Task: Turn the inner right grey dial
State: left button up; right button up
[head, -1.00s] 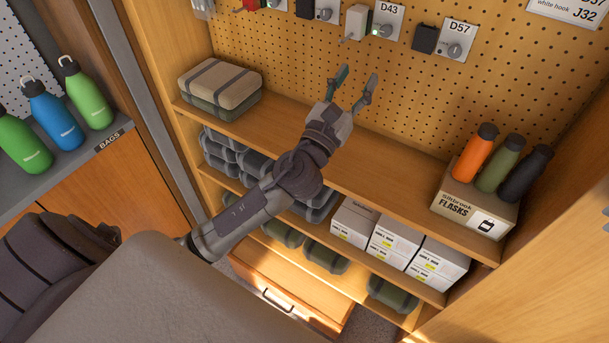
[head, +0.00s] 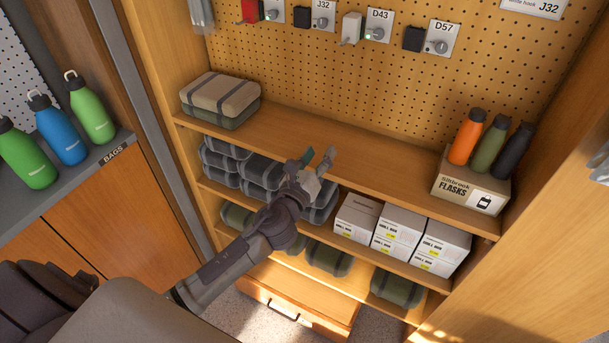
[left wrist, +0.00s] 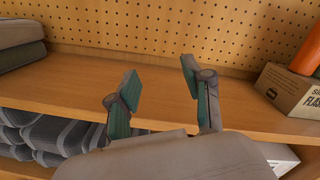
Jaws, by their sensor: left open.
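A row of plates with grey dials is on the pegboard at the top of the head view. The inner right grey dial (head: 377,33) is on the plate marked D43, beside a white switch box (head: 352,28). A small green light shows by this dial. My left gripper (head: 319,157) is open and empty, well below the dials, in front of the upper shelf's edge. In the left wrist view its two fingers (left wrist: 160,90) stand apart with only shelf and pegboard behind them. No dial shows there. My right gripper is not in view.
The neighbouring dials are the J32 dial (head: 324,14) to the left and the D57 dial (head: 440,46) to the right. A strapped case (head: 220,96) and a flasks box (head: 470,187) with bottles stand at the upper shelf's ends. The shelf's middle is clear.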

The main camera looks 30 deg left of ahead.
pick_arm(q)
jog(key=shift+s+a+f+n+g, duration=0.15)
jog(key=shift+s+f, duration=0.1)
jog(key=shift+f, duration=0.25)
jog(key=shift+s+a+f+n+g, duration=0.1)
jog(key=shift+s+f+n, duration=0.15)
jog(key=shift+f, duration=0.25)
jog(key=shift+s+a+f+n+g, duration=0.1)
jog(key=shift+s+f, duration=0.2)
jog(key=shift+f, duration=0.2)
